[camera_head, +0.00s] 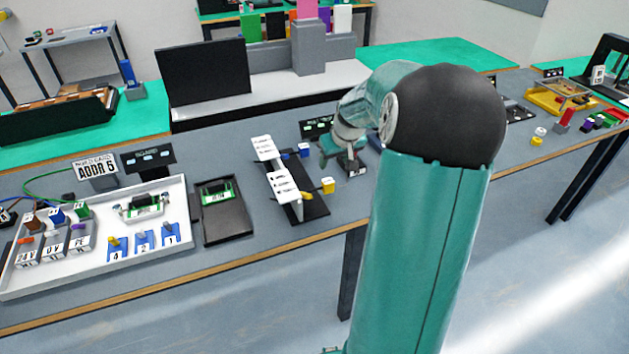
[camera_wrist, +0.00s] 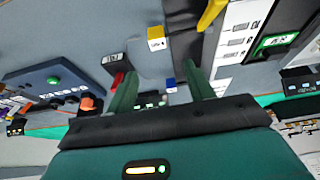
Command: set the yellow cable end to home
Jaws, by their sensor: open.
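In the wrist view a yellow piece (camera_wrist: 212,14) shows at the top edge, partly cut off. A blue block (camera_head: 304,150) is at the far end of the base; it also shows in the wrist view (camera_wrist: 170,84). My gripper (camera_head: 347,162) is right of the base, apart from the yellow block. In the wrist view its two fingers (camera_wrist: 159,70) are open, with nothing held between them.
White labelled panels (camera_head: 281,184) stand left of the black base. A black tray (camera_head: 224,215) and a white tray (camera_head: 95,280) with connectors lie farther left. Bare grey table lies in front.

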